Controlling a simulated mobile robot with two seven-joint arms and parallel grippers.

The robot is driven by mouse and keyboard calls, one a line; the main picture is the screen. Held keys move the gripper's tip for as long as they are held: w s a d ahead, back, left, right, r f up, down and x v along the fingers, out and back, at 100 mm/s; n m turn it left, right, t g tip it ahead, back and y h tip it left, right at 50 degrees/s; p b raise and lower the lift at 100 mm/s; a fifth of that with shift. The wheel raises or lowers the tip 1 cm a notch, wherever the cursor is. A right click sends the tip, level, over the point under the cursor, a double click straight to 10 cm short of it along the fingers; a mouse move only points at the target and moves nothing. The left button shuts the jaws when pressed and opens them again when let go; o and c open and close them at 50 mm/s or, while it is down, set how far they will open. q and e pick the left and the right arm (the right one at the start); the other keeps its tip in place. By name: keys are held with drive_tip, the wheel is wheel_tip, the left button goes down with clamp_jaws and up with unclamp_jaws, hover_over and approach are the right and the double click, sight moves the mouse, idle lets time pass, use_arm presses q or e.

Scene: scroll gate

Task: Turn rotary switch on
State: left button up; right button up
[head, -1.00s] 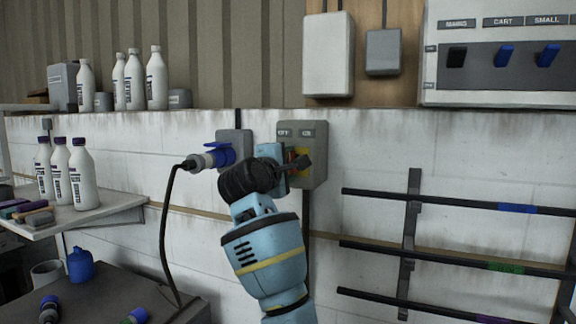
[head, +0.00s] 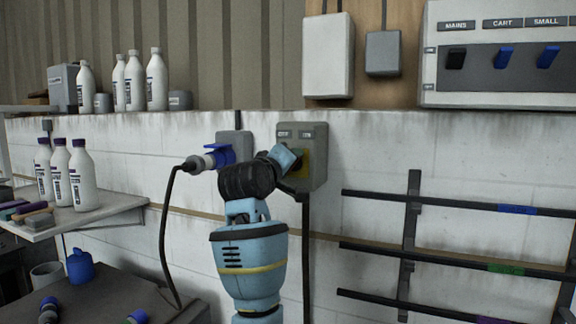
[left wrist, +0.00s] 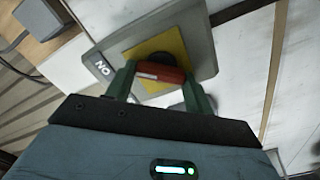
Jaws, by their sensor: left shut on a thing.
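The rotary switch is a grey box (head: 318,150) on the white wall, with a yellow plate and two small labels at its top. In the left wrist view, a red handle (left wrist: 160,72) sits over the yellow plate (left wrist: 178,45), with a dark round hub behind it. The label beside the plate (left wrist: 101,68) reads ON, seen upside down. My left gripper (head: 297,172) is at the box, its blue body tilted. In the left wrist view its green fingers (left wrist: 158,82) are shut on the two ends of the handle. My right gripper is not in view.
Dark horizontal bars (head: 450,255) stand at the right. A breaker panel (head: 500,60) hangs upper right. Bottles (head: 82,180) stand on a shelf at the left.

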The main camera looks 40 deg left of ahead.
use_arm(q)
drive_tip(key=shift+m, duration=0.3)
drive_tip(key=o, duration=1)
drive_tip(key=shift+s, duration=0.15)
drive_tip(key=shift+v, duration=3.8)
